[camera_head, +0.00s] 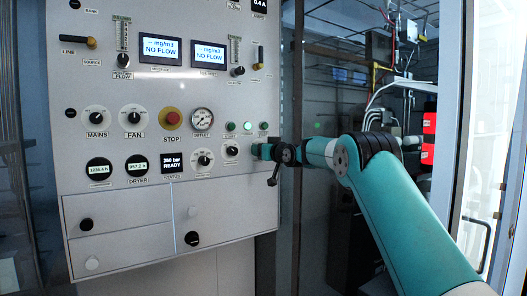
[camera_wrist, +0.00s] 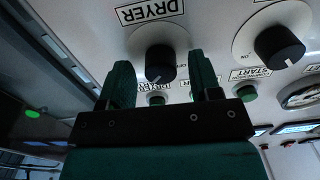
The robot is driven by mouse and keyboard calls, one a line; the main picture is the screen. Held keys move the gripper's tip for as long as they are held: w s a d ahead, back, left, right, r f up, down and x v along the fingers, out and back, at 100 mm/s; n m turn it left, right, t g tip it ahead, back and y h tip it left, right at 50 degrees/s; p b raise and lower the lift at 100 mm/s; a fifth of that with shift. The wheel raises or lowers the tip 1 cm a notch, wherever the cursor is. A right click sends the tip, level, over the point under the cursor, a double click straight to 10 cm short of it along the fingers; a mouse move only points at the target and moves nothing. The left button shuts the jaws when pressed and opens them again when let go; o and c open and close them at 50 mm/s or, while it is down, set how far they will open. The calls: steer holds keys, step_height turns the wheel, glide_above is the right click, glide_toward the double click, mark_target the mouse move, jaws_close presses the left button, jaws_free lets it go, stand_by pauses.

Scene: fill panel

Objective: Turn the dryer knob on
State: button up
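The dryer knob (camera_wrist: 160,62) is a black knob on a round white dial, under a DRYER label in the wrist view. A pale pointer mark shows near its lower edge. My gripper (camera_wrist: 160,64) is open, with one green finger to each side of the knob in the wrist view and visible gaps between. I cannot tell how deep the fingers reach around it.
A second black knob (camera_wrist: 280,47) and a green START button (camera_wrist: 246,93) are close by on the right. In the head view, the red STOP button (camera_head: 172,117) and a round gauge (camera_head: 202,119) sit up and left. A glass door frame (camera_head: 460,110) stands right of my arm.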

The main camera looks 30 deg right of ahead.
steer(key=s+b, duration=0.7)
steer(key=s, duration=1)
steer(key=shift+s+d, duration=0.2)
steer(key=shift+d, duration=0.1)
